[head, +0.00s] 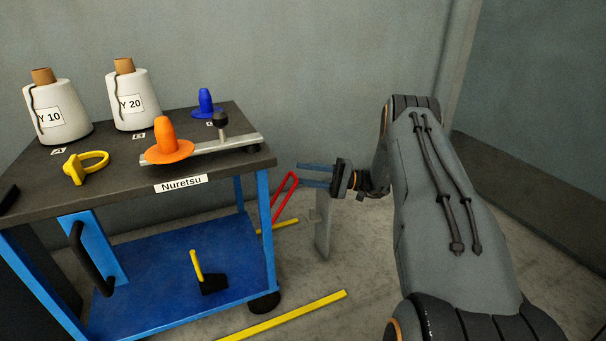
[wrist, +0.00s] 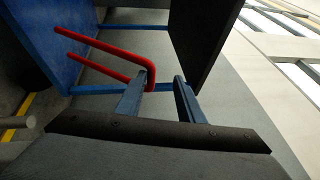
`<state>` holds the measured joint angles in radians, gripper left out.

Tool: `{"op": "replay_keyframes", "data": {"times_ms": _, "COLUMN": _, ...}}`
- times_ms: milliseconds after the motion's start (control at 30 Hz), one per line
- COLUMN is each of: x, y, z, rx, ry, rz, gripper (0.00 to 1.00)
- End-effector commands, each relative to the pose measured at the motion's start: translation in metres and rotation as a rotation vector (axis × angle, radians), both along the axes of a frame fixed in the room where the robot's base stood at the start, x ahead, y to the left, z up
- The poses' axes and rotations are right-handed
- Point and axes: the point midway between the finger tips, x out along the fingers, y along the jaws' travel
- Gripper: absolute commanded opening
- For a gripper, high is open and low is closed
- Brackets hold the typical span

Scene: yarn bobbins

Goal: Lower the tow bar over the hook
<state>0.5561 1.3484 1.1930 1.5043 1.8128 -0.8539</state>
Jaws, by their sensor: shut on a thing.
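The tow bar is a red U-shaped bar (head: 294,176) low beside the right side of the cart in the head view. My gripper (head: 302,174) is by its upper closed end. In the wrist view, the tow bar (wrist: 151,80) has its rounded end at the fingertips of my gripper (wrist: 162,78), and its two legs run away to the upper left, towards the blue cart. My gripper is shut on the tow bar. An upright grey plate (head: 322,235) stands just below my gripper. I cannot tell whether it carries the hook; no hook shows clearly.
The cart (head: 230,153) has a dark top and a blue lower shelf (head: 150,300). On top are white yarn cones (head: 62,106), an orange cone (head: 166,140), a blue cone (head: 206,104) and a yellow ring (head: 94,160). Yellow strips (head: 290,314) mark the floor.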

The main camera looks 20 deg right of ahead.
Motion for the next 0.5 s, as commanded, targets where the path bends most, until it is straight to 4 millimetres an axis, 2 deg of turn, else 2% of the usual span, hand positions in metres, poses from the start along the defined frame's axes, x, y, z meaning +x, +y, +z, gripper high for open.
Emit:
{"op": "replay_keyframes", "data": {"times_ms": 67, "x": 0.000, "y": -0.005, "z": 0.006, "rx": 0.005, "ry": -0.010, "rz": -0.003, "gripper": 0.19}}
{"op": "replay_keyframes", "data": {"times_ms": 333, "x": -0.007, "y": -0.020, "z": -0.007, "rx": 0.006, "ry": -0.007, "rz": -0.010, "gripper": 0.19}}
{"op": "replay_keyframes", "data": {"times_ms": 500, "x": -0.010, "y": -0.022, "z": -0.016, "rx": 0.005, "ry": -0.003, "rz": -0.004, "gripper": 0.19}}
